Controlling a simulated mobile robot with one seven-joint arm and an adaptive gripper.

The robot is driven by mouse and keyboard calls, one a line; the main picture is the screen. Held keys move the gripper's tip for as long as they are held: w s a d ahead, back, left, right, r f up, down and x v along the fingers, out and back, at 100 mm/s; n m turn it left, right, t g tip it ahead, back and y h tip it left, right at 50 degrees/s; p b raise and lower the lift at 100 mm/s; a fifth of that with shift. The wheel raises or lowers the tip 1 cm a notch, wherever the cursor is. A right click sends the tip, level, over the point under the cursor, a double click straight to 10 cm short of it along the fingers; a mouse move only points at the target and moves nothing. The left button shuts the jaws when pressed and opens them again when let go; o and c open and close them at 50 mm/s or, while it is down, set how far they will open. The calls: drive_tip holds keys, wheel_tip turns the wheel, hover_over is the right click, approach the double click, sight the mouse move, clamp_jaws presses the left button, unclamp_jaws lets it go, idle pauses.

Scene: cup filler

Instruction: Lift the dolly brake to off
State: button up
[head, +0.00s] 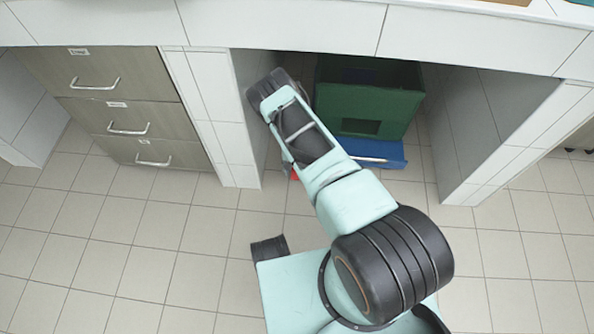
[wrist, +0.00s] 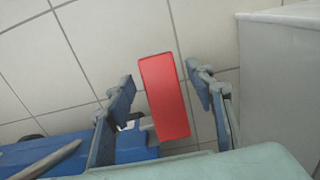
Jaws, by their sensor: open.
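The dolly brake is a red rectangular lever (wrist: 165,97), seen in the wrist view between the two fingers of my gripper (wrist: 160,78). The gripper is open, with one finger on each side of the red lever and visible gaps between. A small red bit of the brake (head: 294,175) also shows in the head view beside my arm. The blue dolly (head: 378,153) stands under the counter and also shows at the lower left of the wrist view (wrist: 50,150). In the head view my arm hides the gripper.
A green crate (head: 368,97) sits on the dolly in the counter bay. A white side panel (head: 254,80) stands close left of my arm, and a pale wall (wrist: 280,80) is near the right finger. A drawer cabinet (head: 115,105) is farther left. The tiled floor in front is clear.

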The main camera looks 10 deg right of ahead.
drive_tip(key=shift+f, duration=0.1)
clamp_jaws()
idle(0.4)
